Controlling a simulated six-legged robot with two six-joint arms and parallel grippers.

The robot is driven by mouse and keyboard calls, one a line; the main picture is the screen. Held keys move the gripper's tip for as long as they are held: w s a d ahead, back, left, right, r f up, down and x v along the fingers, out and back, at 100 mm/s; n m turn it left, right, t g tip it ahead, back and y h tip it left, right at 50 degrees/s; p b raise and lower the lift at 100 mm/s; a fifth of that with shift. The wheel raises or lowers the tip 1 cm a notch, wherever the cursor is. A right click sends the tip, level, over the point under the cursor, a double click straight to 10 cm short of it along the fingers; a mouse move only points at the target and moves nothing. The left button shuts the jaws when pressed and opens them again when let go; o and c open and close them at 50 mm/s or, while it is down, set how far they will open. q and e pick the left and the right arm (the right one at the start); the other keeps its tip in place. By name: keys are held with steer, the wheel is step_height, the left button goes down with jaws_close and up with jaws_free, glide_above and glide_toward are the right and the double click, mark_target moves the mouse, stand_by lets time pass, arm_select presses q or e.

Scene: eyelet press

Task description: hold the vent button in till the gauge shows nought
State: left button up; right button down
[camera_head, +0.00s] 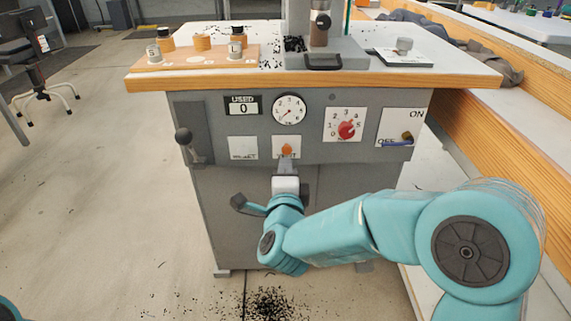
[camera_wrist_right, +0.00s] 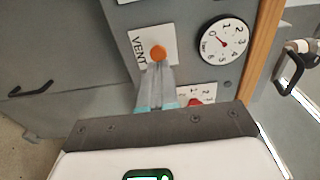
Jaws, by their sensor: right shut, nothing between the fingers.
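The vent button (camera_head: 287,149) is a small orange knob on a white plate on the grey cabinet's front. In the right wrist view, the orange button (camera_wrist_right: 158,52) sits beside the word VENT. My right gripper (camera_head: 286,160) is shut and empty, its fingertips at the button's lower edge. In the wrist view the fingertips (camera_wrist_right: 158,68) reach the button; I cannot tell whether they press it. The round white gauge (camera_head: 289,110) is above the button and also shows in the wrist view (camera_wrist_right: 222,42). Its needle is too small to read surely. My left gripper is out of view.
A red dial (camera_head: 347,130) and an ON switch plate (camera_head: 399,128) are right of the button. A USED counter (camera_head: 243,105) reads 0. A black lever (camera_head: 185,140) is at the left. Black bits (camera_head: 268,303) lie on the floor.

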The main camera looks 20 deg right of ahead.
steer(key=p+v, duration=0.1)
steer(key=v, duration=0.7)
